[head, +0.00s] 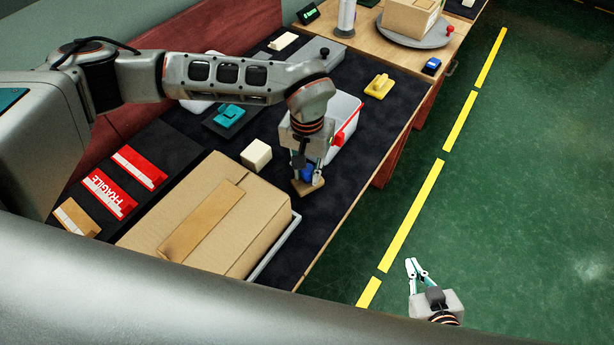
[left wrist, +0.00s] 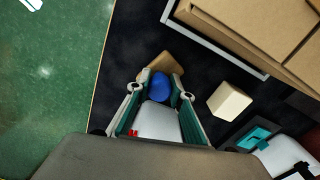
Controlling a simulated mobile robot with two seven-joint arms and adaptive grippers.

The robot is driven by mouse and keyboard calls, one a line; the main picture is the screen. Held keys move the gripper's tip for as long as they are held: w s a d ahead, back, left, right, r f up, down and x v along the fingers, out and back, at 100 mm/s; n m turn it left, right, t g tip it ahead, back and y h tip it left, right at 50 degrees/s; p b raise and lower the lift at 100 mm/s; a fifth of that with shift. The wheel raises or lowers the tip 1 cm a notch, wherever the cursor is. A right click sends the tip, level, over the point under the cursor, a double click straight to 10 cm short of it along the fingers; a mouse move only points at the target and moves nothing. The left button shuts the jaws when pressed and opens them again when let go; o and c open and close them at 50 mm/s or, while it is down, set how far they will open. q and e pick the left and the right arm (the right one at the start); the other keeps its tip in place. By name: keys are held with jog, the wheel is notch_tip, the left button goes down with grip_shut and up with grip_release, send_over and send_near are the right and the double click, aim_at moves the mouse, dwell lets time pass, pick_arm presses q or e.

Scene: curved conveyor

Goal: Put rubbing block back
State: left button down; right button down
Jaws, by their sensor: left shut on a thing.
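The rubbing block is a flat wooden base (head: 307,188) with a blue knob (head: 307,173). My left gripper (head: 307,177) points down and is shut on the blue knob. In the left wrist view the knob (left wrist: 161,88) sits between the two fingers, with part of the wooden base (left wrist: 160,66) showing beyond it. The block is over the dark mat, right of the large carton; I cannot tell whether it touches the mat. My right gripper (head: 412,263) hangs over the green floor at the lower right, away from the table; its finger gap is unclear.
A big cardboard carton (head: 250,205) lies left of the block. A cream block (head: 256,155) and a white bin with a red clip (head: 346,112) stand close by. A teal tool (head: 230,115), yellow tool (head: 379,86) and red FRAGILE labels (head: 108,193) lie on the table.

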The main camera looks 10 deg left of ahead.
aim_at(307, 170)
pick_arm(q)
jog(key=shift+f, duration=1.35)
jog(key=shift+f, duration=0.1)
jog(key=c, duration=1.8)
grip_release()
notch_tip(307, 170, up, 12)
jog(key=shift+r+b, duration=0.1)
jog(key=shift+b, duration=0.35)
